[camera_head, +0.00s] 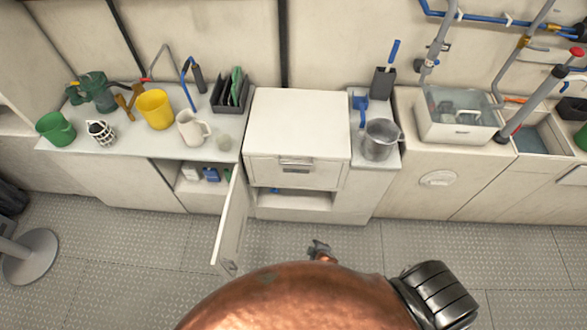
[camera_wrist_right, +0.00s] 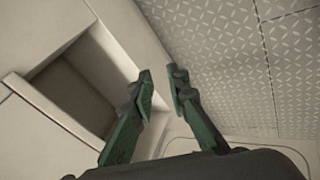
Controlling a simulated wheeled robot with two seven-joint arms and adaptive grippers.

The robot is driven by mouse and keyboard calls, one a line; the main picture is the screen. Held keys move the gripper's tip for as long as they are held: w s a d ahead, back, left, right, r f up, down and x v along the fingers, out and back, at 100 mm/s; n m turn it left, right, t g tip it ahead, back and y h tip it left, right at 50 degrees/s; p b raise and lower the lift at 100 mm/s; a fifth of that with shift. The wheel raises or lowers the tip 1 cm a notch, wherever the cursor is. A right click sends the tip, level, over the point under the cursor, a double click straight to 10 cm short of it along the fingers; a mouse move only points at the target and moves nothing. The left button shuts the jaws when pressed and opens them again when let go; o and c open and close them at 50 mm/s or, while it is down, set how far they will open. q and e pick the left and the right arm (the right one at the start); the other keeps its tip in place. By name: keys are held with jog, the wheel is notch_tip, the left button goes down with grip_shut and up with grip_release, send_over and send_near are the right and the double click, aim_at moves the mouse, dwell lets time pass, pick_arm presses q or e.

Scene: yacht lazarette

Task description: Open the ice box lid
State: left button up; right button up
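The white ice box (camera_head: 298,125) is set in the middle of the counter. Its flat lid is down, and a metal latch (camera_head: 296,163) sits on its front face. My right gripper (camera_head: 320,247) is small and low in the head view, in front of the ice box and apart from it. In the right wrist view its two green-and-black fingers (camera_wrist_right: 161,77) stand apart with nothing between them. That view shows pale cabinet panels and the tread-plate floor. My left gripper is not in view.
A cabinet door (camera_head: 230,225) stands open left of the ice box, sticking out over the floor. Below the box is an open recess (camera_head: 293,199). A metal pitcher (camera_head: 380,140) stands to its right, a white jug (camera_head: 193,127) to its left. My arm covers the bottom middle.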

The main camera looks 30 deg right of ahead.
jog(key=w+a+r+n+t+h+b, duration=0.25)
jog(key=w+r+b, duration=0.25)
jog(key=w+r, duration=0.75)
jog(key=t+h+b, duration=0.4)
jog(key=t+b, duration=0.1)
send_near(296, 164)
jog(key=f+x, duration=0.1)
jog(key=x, duration=0.2)
jog(key=shift+n+y, duration=0.25)
jog(key=x, duration=0.7)
jog(key=shift+w+d+r+b, duration=0.1)
jog(key=shift+d+r+b, duration=0.05)
jog(key=shift+r+b, duration=0.2)
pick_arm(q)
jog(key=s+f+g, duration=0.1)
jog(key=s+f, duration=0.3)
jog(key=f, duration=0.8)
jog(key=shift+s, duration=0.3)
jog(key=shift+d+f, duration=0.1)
pick_arm(e)
grip_shut()
